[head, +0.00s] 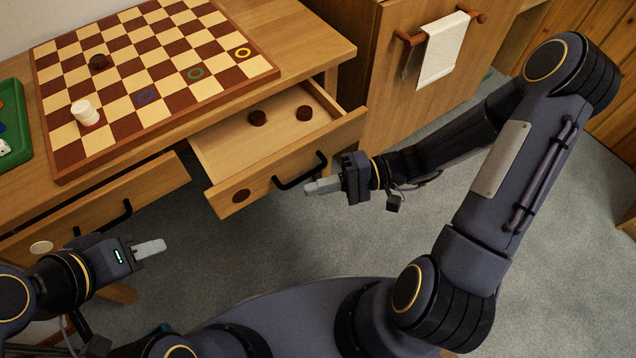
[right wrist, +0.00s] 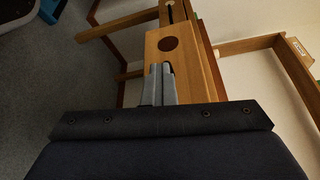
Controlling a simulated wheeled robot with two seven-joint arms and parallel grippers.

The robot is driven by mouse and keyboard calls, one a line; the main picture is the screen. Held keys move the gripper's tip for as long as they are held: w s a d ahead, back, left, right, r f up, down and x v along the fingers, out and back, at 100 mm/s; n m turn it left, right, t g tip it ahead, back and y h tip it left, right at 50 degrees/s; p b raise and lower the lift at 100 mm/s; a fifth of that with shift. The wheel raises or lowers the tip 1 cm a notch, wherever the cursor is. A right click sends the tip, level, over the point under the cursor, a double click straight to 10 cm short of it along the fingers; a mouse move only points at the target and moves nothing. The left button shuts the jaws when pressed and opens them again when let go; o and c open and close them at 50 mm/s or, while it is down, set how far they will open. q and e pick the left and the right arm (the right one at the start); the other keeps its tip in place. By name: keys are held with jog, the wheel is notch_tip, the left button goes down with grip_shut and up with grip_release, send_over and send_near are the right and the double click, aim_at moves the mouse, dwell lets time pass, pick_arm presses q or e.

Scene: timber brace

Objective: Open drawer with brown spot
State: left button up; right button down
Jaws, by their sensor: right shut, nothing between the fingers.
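The drawer with the brown spot (head: 260,140) is pulled out from the table, and two dark checkers lie inside it. Its brown spot (head: 241,196) is on the left of the front panel, and the spot also shows in the right wrist view (right wrist: 168,44). Its black handle (head: 301,171) is right of the spot. My right gripper (head: 310,188) is shut and empty, just in front of the drawer front near the handle. My left gripper (head: 160,246) is in front of the other drawer (head: 100,212), away from the brown-spot drawer; its jaw opening is unclear.
The other drawer has a pale spot (head: 41,248) and a black handle (head: 115,216). A checkerboard (head: 150,75) with several rings and pieces lies on the table. A green tray (head: 14,150) is at the left. A cabinet with a towel (head: 442,50) stands at the right.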

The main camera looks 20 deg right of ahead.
jog(key=shift+s+d, duration=0.2)
jog(key=shift+w+a, duration=0.1)
jog(key=shift+w+a, duration=0.2)
jog(key=shift+w, duration=0.1)
jog(key=c, duration=2.1)
grip_release()
jog(key=o, duration=0.6)
jog(key=shift+s, duration=0.1)
jog(key=shift+d, duration=0.1)
jog(key=d+p, duration=0.2)
jog(key=d, duration=0.5)
jog(key=shift+s+d+r, duration=0.15)
jog(key=shift+d+r, duration=0.2)
